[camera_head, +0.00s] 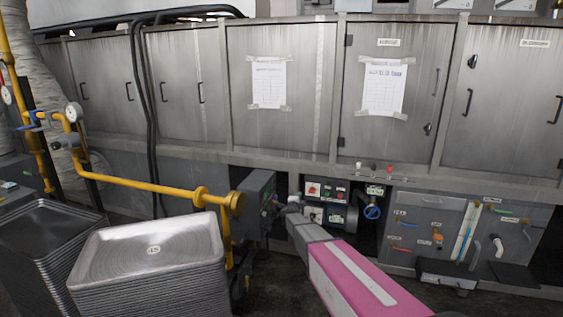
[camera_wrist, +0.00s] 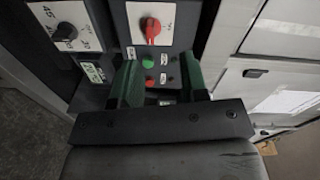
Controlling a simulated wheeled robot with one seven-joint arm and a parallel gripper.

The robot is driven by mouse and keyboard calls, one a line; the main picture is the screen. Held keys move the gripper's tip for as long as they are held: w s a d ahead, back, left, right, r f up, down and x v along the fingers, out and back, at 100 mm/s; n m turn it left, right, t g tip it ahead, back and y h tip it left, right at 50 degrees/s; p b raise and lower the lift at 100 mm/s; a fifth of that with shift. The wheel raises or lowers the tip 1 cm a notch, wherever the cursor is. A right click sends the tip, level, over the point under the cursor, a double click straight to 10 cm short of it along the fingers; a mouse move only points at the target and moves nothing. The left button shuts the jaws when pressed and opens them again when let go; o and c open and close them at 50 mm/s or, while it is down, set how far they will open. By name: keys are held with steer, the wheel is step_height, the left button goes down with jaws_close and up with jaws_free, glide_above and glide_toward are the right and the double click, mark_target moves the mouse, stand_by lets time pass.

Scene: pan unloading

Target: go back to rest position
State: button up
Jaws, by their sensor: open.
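My gripper (camera_wrist: 160,72) is open, with its two green fingers apart and nothing seen between them. In the wrist view it faces a control panel with a red knob (camera_wrist: 150,28), a black knob (camera_wrist: 66,32), a green button (camera_wrist: 148,64) and a red button (camera_wrist: 149,83). In the head view my pink arm reaches from the lower right toward this control panel (camera_head: 313,214) under the cabinets. The gripper end (camera_head: 287,203) is small there, left of the panel. I cannot tell whether the fingers touch the panel.
A stack of metal pans (camera_head: 150,250) stands at lower left, with a darker stack (camera_head: 40,228) beside it. A yellow pipe (camera_head: 150,186) runs behind them to a grey box (camera_head: 256,198). Grey cabinets (camera_head: 270,100) span the back. Valves and a blue handwheel (camera_head: 372,212) lie right.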

steer(key=s+f+n+g+y, duration=0.2)
steer(key=s+n+g+y, duration=0.65)
steer(key=s+n, duration=1.05)
steer(key=s+d+g+h, duration=0.1)
steer(key=s+d+g, duration=0.3)
steer(key=s, duration=0.9)
steer(key=s+d+g+h, duration=0.1)
steer(key=s+d+g, duration=0.3)
steer(key=s, duration=1)
steer(key=shift+s+d+f+n, duration=0.15)
steer(key=shift+f+n, duration=0.15)
